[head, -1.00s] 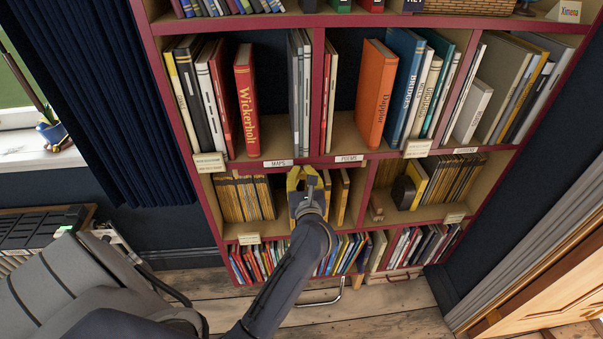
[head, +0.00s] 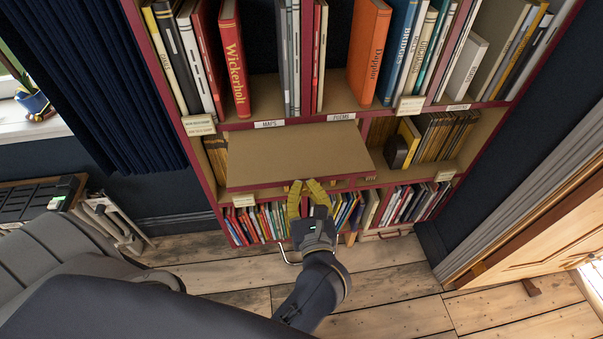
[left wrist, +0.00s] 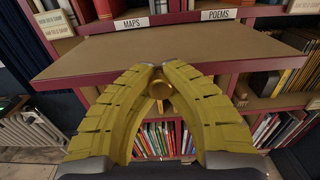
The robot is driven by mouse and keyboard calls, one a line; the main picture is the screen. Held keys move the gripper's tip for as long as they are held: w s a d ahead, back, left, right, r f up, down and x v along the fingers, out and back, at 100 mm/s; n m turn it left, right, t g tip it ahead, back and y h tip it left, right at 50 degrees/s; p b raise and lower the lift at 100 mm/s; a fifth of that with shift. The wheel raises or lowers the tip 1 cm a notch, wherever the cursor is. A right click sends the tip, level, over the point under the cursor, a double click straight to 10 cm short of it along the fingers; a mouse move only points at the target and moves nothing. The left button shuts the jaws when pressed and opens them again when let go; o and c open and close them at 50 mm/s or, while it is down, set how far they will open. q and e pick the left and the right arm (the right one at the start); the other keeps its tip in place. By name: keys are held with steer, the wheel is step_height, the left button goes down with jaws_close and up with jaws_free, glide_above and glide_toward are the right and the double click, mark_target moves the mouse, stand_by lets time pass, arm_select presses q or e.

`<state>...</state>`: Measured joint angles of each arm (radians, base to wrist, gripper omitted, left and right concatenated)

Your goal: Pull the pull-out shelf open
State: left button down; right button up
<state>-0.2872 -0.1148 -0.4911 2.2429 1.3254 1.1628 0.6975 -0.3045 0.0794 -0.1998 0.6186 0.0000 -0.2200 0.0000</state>
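The pull-out shelf (head: 295,152) is a flat tan board with a dark red front edge. It stands out from the bookcase below the MAPS and POEMS labels, and its bare top also shows in the left wrist view (left wrist: 190,45). A brass knob (left wrist: 159,89) is at its front edge. My left gripper (head: 305,186) has yellow ridged fingers at the front edge. In the left wrist view its fingers (left wrist: 160,68) are closed in around the knob, with their tips near each other. My right gripper is not in view.
The floor (head: 400,290) in front is clear on the right side.

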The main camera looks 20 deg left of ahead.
arm_select(q)
steer(key=shift+s+d+r, duration=0.25)
steer(key=shift+s+r, duration=0.05)
steer(key=shift+r, duration=0.1)
steer(key=c, duration=1.8)
jaws_free()
steer(key=o, duration=0.6)
steer(key=shift+f, duration=0.2)
